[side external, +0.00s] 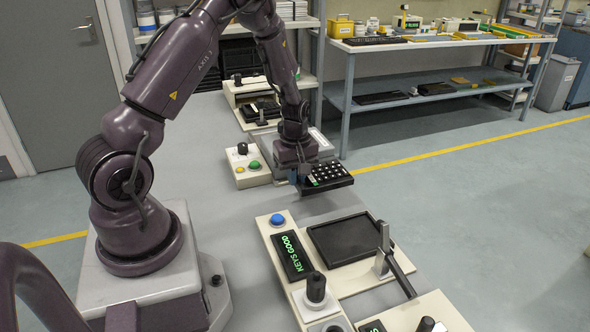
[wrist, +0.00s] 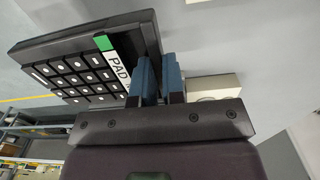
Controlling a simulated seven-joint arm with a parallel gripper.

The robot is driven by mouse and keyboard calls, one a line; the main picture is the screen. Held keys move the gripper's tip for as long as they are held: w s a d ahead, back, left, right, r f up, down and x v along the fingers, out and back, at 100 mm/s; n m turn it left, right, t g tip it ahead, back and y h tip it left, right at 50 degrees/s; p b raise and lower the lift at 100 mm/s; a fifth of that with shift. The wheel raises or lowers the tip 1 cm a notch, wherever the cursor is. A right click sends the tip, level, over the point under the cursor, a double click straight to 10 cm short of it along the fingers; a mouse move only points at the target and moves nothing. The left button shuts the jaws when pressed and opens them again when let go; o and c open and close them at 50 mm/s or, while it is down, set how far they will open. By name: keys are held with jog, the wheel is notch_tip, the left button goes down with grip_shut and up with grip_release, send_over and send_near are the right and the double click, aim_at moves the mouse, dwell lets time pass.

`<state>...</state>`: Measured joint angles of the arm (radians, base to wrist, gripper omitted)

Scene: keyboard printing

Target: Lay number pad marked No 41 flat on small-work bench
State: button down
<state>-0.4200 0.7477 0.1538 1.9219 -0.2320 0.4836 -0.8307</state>
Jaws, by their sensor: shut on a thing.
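My gripper (side external: 298,178) is shut on a black number pad (side external: 329,176) with its blue fingers at one edge. The pad's dark keys face up in the side external view. In the wrist view the pad (wrist: 75,80) extends to the left of my gripper (wrist: 158,78). Its white label with a green end reads "PAD"; the rest is hidden by a finger, so I cannot read a number. The pad appears raised over the grey work surface (side external: 235,212); the gap below is unclear. No sign identifies the small-work bench.
A cream fixture with a "KEYS GOOD" display (side external: 293,254) and an empty black tray (side external: 345,238) stands in front. A button box (side external: 248,165) is left of my gripper. A bench (side external: 430,42) with yellow items stands behind. Grey surface near my base is clear.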

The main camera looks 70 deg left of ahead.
aim_at(296, 205)
jog(key=shift+f, duration=2.65)
jog(key=shift+f, duration=0.4)
jog(key=c, duration=1.1)
grip_release()
jog(key=shift+r, duration=3.5)
